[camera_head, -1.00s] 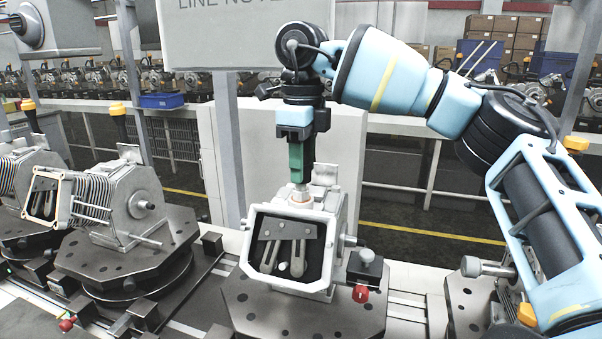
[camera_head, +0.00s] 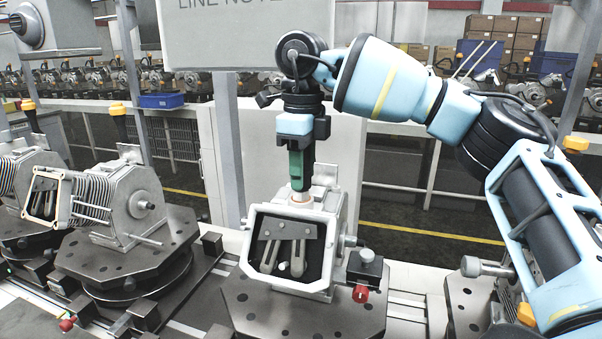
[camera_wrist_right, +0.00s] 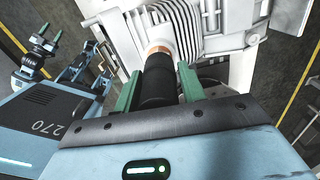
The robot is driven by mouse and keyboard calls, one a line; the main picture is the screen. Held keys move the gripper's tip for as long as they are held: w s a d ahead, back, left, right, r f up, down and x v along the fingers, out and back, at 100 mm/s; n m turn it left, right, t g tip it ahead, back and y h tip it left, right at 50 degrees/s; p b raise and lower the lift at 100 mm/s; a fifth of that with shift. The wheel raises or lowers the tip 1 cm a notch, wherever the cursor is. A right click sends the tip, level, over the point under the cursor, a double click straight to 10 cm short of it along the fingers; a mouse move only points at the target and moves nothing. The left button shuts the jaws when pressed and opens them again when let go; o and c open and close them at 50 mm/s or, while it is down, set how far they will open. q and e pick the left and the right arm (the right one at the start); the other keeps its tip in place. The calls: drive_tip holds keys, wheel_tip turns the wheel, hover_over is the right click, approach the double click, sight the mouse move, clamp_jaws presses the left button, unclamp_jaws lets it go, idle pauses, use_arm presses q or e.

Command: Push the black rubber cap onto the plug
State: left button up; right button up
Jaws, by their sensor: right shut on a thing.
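The black rubber cap (camera_wrist_right: 158,82) is held between the green fingers of my right gripper (camera_wrist_right: 156,88), shut on it. In the wrist view its far end meets the copper-coloured ring of the plug (camera_wrist_right: 157,50), in line with it; how far it sits over the plug cannot be told. In the head view my right gripper (camera_head: 301,188) points straight down at the plug (camera_head: 301,199) on top of the grey housing (camera_head: 335,222), and its fingers hide the cap. My left gripper (camera_wrist_right: 48,37) shows small in the wrist view, away from the plug, its green fingertips apart.
The housing stands on a dark fixture plate (camera_head: 240,306) with a red-knobbed clamp (camera_head: 361,293) at its right. Another housing (camera_head: 125,200) stands on a fixture to the left. A grey sign panel (camera_head: 245,40) hangs behind my right wrist.

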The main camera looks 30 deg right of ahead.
drive_tip(key=shift+f, duration=0.45)
idle(0.3)
drive_tip(key=o, duration=1.4)
drive_tip(key=shift+r, duration=0.2)
wheel_tip(320, 180, up, 8)
drive_tip(key=shift+f, duration=0.2)
drive_tip(key=shift+f, duration=0.1)
